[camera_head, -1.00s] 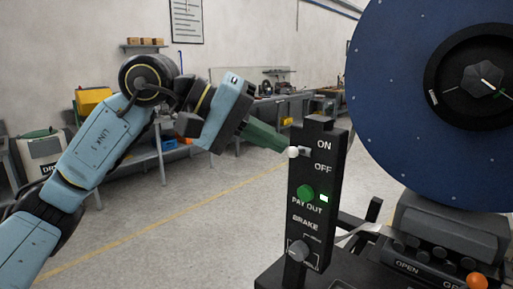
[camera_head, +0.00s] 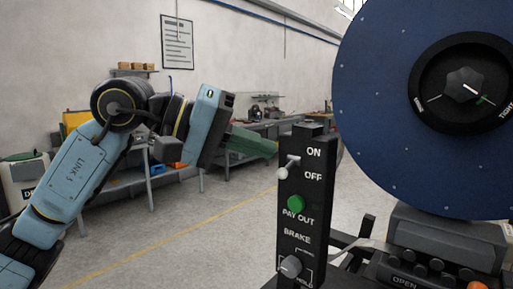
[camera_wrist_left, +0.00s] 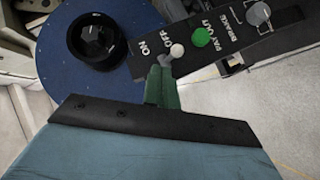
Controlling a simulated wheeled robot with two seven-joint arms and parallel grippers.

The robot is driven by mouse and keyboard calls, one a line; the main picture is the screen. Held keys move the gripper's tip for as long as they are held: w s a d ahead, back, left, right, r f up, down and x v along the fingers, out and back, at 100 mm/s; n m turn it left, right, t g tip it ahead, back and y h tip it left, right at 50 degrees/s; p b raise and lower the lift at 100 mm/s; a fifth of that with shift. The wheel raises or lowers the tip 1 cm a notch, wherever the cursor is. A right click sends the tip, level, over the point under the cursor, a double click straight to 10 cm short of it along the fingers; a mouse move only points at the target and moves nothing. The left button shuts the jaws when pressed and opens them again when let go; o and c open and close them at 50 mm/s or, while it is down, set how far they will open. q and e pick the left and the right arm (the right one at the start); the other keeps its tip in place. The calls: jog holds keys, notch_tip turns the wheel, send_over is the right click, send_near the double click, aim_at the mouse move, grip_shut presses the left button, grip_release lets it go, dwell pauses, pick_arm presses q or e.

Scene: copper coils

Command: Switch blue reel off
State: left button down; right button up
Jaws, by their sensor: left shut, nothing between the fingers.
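The blue reel (camera_head: 385,110) stands at the right, with a black hub; it also shows in the wrist view (camera_wrist_left: 60,65). In front of it is the black control panel (camera_head: 313,215) with ON and OFF marks, a green button (camera_head: 296,204) and a brake knob (camera_head: 290,266). The white-tipped toggle lever (camera_head: 284,173) points down toward the OFF side; its ball shows in the wrist view (camera_wrist_left: 177,50). My left gripper (camera_head: 276,149) has green fingers, shut and empty, just above the lever ball. I cannot tell whether they touch. My right gripper is out of view.
A grey base unit (camera_head: 445,235) with an OPEN mark and an orange button sits below the reel. Workbenches (camera_head: 150,180) line the back wall. The floor left of the panel is clear.

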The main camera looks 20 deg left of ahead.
pick_arm(q)
jog(key=shift+r, duration=0.1)
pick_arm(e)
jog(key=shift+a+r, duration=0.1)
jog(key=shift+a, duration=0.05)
pick_arm(q)
jog(key=w+a+b+v, duration=0.1)
jog(key=v, duration=1.2)
jog(key=shift+w+f, duration=0.15)
jog(key=shift+f, duration=0.1)
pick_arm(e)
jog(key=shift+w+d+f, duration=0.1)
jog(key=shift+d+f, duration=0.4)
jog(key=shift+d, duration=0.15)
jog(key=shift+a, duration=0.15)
